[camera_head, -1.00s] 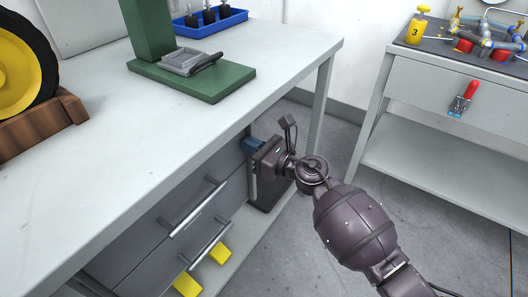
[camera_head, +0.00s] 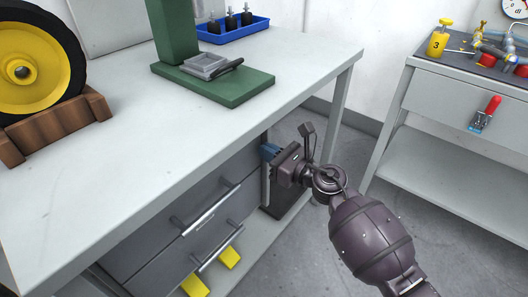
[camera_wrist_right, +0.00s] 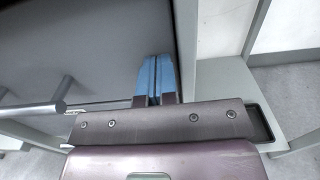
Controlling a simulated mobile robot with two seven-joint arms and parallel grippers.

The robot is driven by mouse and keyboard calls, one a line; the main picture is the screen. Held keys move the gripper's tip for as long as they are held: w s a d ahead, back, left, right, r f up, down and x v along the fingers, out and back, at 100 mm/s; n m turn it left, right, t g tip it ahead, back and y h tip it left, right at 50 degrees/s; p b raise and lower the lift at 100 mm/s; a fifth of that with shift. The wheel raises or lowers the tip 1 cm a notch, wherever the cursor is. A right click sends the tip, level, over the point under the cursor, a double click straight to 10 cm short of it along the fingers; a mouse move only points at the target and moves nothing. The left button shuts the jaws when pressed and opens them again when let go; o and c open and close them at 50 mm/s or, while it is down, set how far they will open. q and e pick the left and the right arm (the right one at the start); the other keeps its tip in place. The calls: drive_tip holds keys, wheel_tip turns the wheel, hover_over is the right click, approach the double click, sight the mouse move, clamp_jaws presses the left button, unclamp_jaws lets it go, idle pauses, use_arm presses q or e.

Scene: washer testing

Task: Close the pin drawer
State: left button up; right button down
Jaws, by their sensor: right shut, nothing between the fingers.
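The bench has two stacked grey drawers, the upper drawer (camera_head: 205,185) and the lower drawer (camera_head: 185,264), each with a metal bar handle. Neither shows an obvious opening in the head view; I cannot tell which is the pin drawer. My right gripper (camera_head: 270,152) is shut and empty, its blue fingertips near the right end of the upper drawer under the bench top. In the right wrist view the shut fingers (camera_wrist_right: 157,78) lie over the dark grey front (camera_wrist_right: 90,45), beside a bar handle (camera_wrist_right: 38,108). I cannot tell whether they touch it. My left gripper is out of view.
The bench top (camera_head: 110,145) carries a green stand (camera_head: 225,88), a blue tray (camera_head: 235,34) and a wheel on a wooden block (camera_head: 75,122). Yellow pieces (camera_head: 229,258) show below the drawers. A second table (camera_head: 400,90) stands at right, with floor between.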

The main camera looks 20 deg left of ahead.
use_arm(q)
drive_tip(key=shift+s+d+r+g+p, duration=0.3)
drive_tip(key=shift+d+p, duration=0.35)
drive_tip(key=shift+p, duration=0.25)
use_arm(e)
drive_tip(key=v, duration=1.2)
drive_tip(key=shift+d, duration=0.4)
